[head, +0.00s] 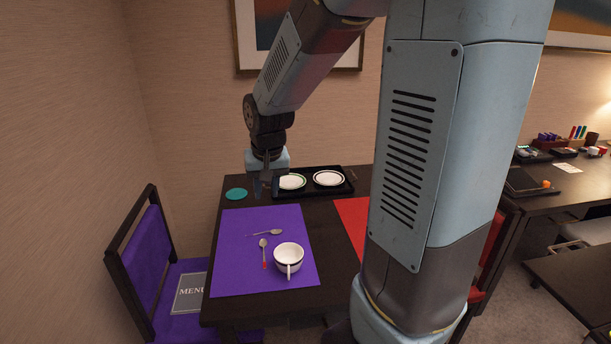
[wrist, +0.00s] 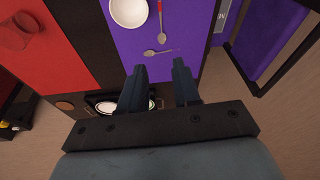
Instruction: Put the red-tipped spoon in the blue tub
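The red-tipped spoon (head: 263,252) lies on the purple mat (head: 235,270), its bowl away from me and its red handle end towards me, left of a white cup (head: 289,256). It also shows at the top of the wrist view (wrist: 160,20). A second, plain spoon (head: 266,233) lies crosswise just beyond it. My gripper (head: 266,189) is above the table's far part, between a teal disc and the black tray. In the wrist view its two fingers (wrist: 160,72) are apart with nothing between them. I cannot make out a blue tub in either view.
The black tray (head: 315,192) holds two plates. The flat teal disc (head: 236,194) lies at the far left. A red mat (head: 351,217) is partly hidden by my arm; a reddish object (wrist: 14,36) shows there. A purple chair (head: 151,260) stands left. The mat's left side is clear.

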